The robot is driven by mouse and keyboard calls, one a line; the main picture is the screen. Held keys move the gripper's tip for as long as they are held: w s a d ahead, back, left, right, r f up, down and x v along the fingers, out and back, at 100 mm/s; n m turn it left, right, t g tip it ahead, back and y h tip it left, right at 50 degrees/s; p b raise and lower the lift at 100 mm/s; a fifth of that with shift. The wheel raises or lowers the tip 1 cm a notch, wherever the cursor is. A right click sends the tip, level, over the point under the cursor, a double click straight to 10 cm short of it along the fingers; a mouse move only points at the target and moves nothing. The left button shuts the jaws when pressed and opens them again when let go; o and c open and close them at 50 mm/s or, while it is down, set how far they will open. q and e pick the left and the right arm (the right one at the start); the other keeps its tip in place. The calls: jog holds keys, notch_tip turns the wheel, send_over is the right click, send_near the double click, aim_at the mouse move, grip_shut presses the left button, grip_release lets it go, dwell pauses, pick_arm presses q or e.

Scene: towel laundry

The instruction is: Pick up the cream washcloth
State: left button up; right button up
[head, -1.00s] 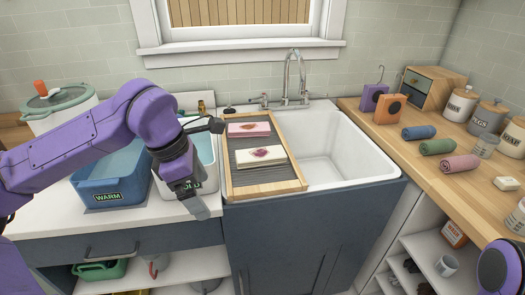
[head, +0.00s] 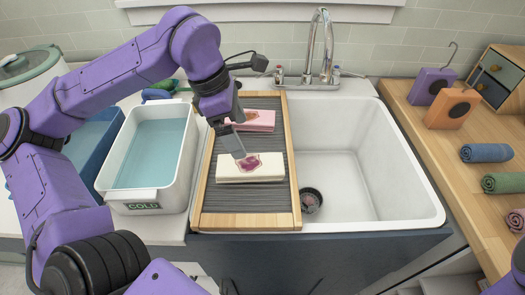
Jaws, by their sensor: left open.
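The cream washcloth (head: 233,170) lies folded flat on the dark ribbed board (head: 250,205) with a wooden frame, left of the sink basin. It has a purple-red stain on its top. My left gripper (head: 235,148) is open and points down just above the washcloth's back left part; I cannot tell whether it touches the cloth. Part of the gripper hides the cloth's back edge. A pink folded cloth (head: 258,121) with a stain lies behind it on the same board. My right gripper is out of view; only a bit of purple arm shows at the lower right edge.
The white sink basin (head: 405,190) and its faucet (head: 322,50) are right of the board. A white tub of water labelled COLD (head: 118,195) and a blue tub (head: 88,140) stand left. Rolled towels, including a blue one (head: 486,153), lie on the right counter.

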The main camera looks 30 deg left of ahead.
aim_at(249, 164)
pick_arm(q)
jog(key=x, duration=0.6)
jog(key=s+x, duration=0.1)
jog(key=x, duration=0.2)
jog(key=shift+a+f+p, duration=0.15)
jog(key=shift+f+p, duration=0.15)
jog(key=shift+p, duration=0.05)
jog(key=c, duration=1)
